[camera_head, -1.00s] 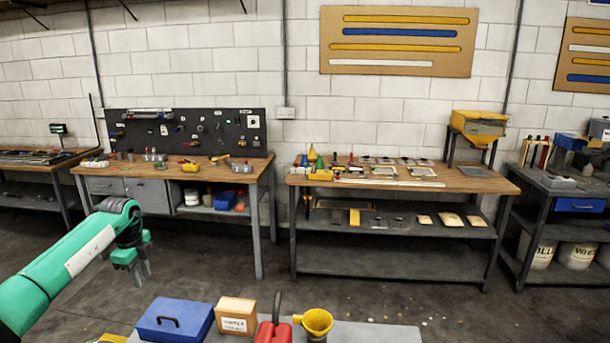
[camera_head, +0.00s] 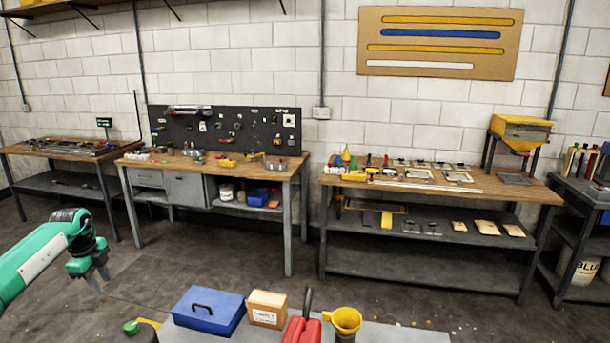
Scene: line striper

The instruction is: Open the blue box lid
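The blue box (camera_head: 209,311) sits at the left of a light grey surface at the bottom of the head view. Its lid is closed and has a dark handle on top. My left gripper (camera_head: 95,280) hangs in the air to the left of the box, fingers pointing down, well apart from it. The two fingers are small and overlap, so the gap between them is hard to make out. My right gripper is not in view.
A cardboard box (camera_head: 267,309), a red can (camera_head: 303,328) and a yellow funnel (camera_head: 343,320) stand to the right of the blue box. A dark container with a green cap (camera_head: 132,328) is at its left. Workbenches stand behind, across open floor.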

